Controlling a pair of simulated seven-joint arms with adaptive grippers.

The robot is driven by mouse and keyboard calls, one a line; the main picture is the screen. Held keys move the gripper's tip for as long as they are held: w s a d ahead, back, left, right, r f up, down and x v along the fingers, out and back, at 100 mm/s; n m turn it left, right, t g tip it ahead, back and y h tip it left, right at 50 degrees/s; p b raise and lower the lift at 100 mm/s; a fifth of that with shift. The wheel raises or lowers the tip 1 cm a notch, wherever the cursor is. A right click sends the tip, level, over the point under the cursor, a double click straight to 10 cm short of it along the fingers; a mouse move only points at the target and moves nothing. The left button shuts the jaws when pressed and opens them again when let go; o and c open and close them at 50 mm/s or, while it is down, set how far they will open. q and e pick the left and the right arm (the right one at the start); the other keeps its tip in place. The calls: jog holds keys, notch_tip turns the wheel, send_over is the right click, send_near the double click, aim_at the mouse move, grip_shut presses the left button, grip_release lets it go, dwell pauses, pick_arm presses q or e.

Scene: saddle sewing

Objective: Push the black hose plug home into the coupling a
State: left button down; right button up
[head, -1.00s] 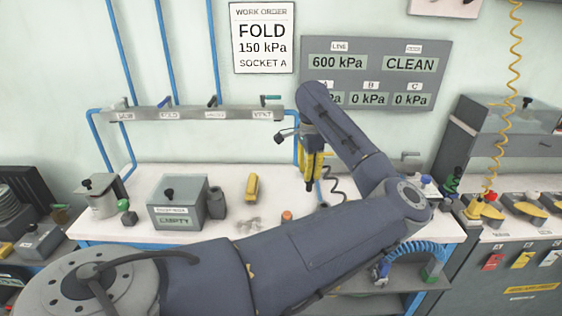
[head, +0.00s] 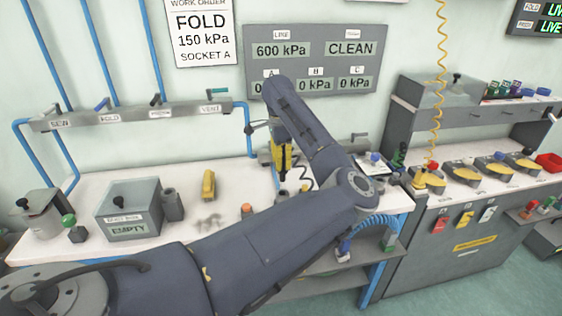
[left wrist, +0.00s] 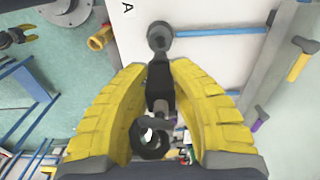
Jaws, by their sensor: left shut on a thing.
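My left gripper (head: 283,172) points down over the white bench, its yellow fingers shut on the black hose plug (left wrist: 158,85). In the left wrist view the fingers (left wrist: 160,95) flank the plug. A grey round fitting with a dark centre, apparently coupling a (left wrist: 160,37), lies just beyond the plug beside a label "A" and a blue pipe. Whether the plug touches or enters it I cannot tell. In the head view a dark hose (head: 306,180) curls beside the gripper. My forearm hides part of the bench. My right gripper is not seen.
An orange-topped fitting (head: 246,209) and a yellow object (head: 208,184) stand left of the gripper. A grey box marked EMPTY (head: 130,210) is farther left. A valve rail (head: 130,116) runs along the wall. The panel (head: 312,62) reads LINE 600 kPa, CLEAN.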

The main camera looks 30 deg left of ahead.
aim_at(281, 173)
pick_arm(q)
jog(key=shift+f, duration=2.25)
jog(key=shift+f, duration=2.35)
jog(key=c, duration=1.2)
grip_release()
jog(key=shift+o, duration=0.3)
notch_tip(281, 173, up, 12)
jog(key=shift+s+a+r, duration=0.1)
jog(key=shift+s+a, duration=0.05)
